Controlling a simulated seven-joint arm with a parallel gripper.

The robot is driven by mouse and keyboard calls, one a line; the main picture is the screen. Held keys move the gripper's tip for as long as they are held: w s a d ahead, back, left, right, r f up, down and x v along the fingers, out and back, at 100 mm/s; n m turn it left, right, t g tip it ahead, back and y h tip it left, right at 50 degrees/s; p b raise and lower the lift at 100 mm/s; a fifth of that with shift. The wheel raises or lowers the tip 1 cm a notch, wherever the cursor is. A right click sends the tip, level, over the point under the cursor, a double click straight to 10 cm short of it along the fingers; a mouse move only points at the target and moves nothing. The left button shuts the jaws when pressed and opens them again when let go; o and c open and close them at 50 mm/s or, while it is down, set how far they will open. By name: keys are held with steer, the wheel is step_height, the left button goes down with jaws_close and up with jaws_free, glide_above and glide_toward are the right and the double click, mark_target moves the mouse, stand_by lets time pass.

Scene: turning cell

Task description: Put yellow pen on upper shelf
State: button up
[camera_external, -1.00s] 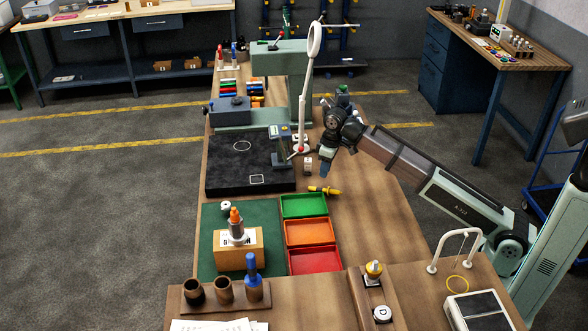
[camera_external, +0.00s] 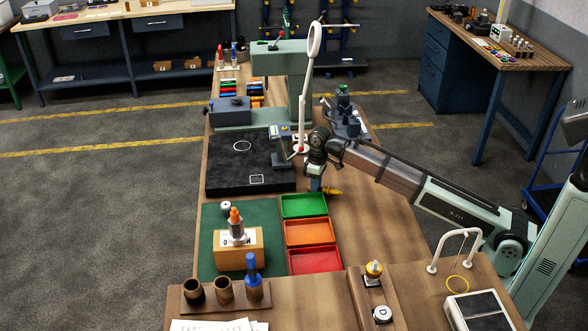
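The yellow pen (camera_external: 335,192) lies on the wooden bench, just behind the green tray (camera_external: 303,205). Only its right part shows; my gripper (camera_external: 315,187) covers the left part. My gripper points down right at the pen, with its fingertips low near the bench. The view is too small to tell whether the fingers are open or closed, or whether they touch the pen. I cannot make out with certainty which surface is the upper shelf.
An orange tray (camera_external: 310,233) and a red tray (camera_external: 315,260) stand in front of the green one. A black plate (camera_external: 235,178) and a white magnifier lamp (camera_external: 302,110) are close by on the left and behind. Bare bench lies right of the trays.

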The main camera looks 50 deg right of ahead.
steer(key=shift+c, duration=0.4)
jaws_close()
steer(key=shift+r+m, duration=1)
steer(key=shift+r, duration=3.95)
steer(key=s+m, duration=0.1)
steer(key=s+d, duration=0.1)
steer(key=s+d+f+m, duration=0.1)
steer(key=s, duration=0.1)
steer(key=shift+s+d+f+m, duration=0.1)
steer(key=shift+d+m, duration=0.15)
steer(key=shift+m, duration=0.05)
steer(key=s+d+m, duration=0.2)
steer(key=d, duration=1.1)
steer(key=shift+s+f+t, duration=0.15)
steer(key=shift+s+t, duration=0.15)
steer(key=shift+t, duration=0.1)
